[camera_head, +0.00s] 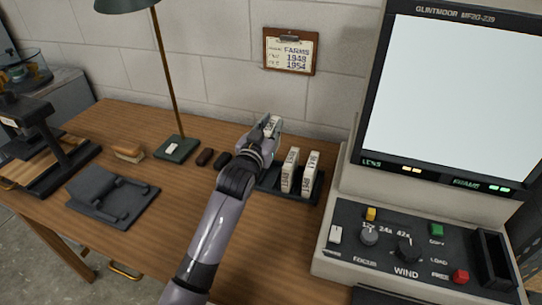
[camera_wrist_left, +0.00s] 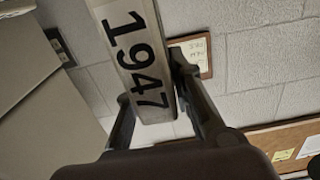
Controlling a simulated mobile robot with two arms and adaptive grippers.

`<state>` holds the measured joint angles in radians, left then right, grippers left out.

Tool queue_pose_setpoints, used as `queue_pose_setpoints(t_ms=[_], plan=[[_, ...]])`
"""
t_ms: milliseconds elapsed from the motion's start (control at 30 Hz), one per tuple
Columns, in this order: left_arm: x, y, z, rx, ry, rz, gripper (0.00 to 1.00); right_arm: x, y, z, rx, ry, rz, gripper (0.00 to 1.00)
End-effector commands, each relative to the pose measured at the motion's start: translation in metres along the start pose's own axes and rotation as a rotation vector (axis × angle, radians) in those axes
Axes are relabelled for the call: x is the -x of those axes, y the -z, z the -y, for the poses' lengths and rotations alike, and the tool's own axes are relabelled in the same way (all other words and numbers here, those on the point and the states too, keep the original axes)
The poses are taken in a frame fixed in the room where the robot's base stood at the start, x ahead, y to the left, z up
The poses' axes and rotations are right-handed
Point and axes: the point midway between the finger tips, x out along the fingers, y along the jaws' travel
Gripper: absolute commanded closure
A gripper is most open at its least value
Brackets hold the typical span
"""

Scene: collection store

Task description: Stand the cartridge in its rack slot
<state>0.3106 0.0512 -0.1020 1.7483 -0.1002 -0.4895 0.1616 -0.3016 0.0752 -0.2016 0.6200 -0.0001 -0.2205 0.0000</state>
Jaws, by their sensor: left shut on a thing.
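My left gripper (camera_head: 268,131) is shut on a white cartridge (camera_head: 271,124). In the left wrist view the cartridge (camera_wrist_left: 140,60) reads "1947" and sits between the two fingers (camera_wrist_left: 154,88). The dark rack (camera_head: 317,190) stands on the desk, with two white cartridges (camera_head: 289,170) (camera_head: 309,174) upright in its right part. My gripper is over the rack's left, far end, and my arm hides that part. I cannot tell whether the held cartridge touches the rack. My right gripper is not in view.
The microfilm reader (camera_head: 339,205) stands close to the rack's right. A lamp base (camera_head: 176,149) and two small dark objects (camera_head: 205,157) (camera_head: 222,159) lie left of my gripper. A black device (camera_head: 112,195) lies farther left. A clipboard (camera_head: 290,51) hangs on the wall.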

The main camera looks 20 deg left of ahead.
Motion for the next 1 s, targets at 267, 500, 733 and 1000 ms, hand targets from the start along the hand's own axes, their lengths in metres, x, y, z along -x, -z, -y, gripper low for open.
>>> queue_pose_setpoints(t_ms=[267, 500, 733, 1000], plan=[[0.0, -0.047, 0.0, 0.0, 0.0, -0.003, 1.0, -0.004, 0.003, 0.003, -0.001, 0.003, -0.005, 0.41], [0.0, -0.078, -0.001, 0.0, 0.0, 0.002, 1.0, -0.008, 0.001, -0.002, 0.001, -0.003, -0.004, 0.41], [0.0, -0.092, -0.001, 0.0, -0.001, -0.004, 1.0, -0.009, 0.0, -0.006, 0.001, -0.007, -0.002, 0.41], [0.0, -0.095, -0.001, 0.0, -0.001, -0.003, 1.0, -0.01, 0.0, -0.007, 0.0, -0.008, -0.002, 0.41]])
